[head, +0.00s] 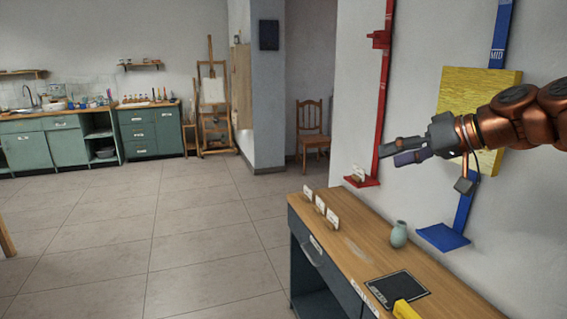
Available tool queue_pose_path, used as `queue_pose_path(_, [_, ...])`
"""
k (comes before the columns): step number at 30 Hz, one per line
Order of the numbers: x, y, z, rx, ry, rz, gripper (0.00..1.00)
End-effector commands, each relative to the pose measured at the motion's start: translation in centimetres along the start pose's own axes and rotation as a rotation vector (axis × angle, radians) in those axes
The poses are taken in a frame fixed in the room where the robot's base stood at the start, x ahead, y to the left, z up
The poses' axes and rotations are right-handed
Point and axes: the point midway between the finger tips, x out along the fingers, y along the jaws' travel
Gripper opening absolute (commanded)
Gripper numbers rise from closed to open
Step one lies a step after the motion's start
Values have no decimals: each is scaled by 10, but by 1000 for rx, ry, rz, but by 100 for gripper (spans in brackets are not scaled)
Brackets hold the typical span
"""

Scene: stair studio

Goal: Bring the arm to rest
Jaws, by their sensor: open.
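My gripper (402,151) is at the right of the head view, at the end of my copper-coloured arm. The arm reaches in from the right edge, and the gripper points left. Its two dark fingers are apart with nothing seen between them. It hangs in the air in front of the wall, above the wooden counter (345,245) and apart from it.
A yellow panel (480,84) and a blue strip with a shelf (443,237) are behind my arm. On the counter stand a pale green vase (399,234), small white cards (320,204), a dark plate (398,289) and a yellow object (407,310). The tiled floor (150,230) is clear.

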Motion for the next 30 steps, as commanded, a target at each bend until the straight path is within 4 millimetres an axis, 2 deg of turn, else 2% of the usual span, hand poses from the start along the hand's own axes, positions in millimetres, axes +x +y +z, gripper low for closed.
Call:
queue_pose_path(1, [10, -14, 13, 13, -46, -1, 58])
queue_pose_path(6, [39, -44, 64, 67, -197, 27, 58])
queue_pose_path(10, [55, -63, 109, 107, -312, 63, 58])
queue_pose_path(15, [64, -80, 171, 154, -454, 135, 58])
queue_pose_path(22, [59, -91, 257, 211, -626, 266, 58])
queue_pose_path(30, [28, -91, 355, 274, -797, 454, 58])
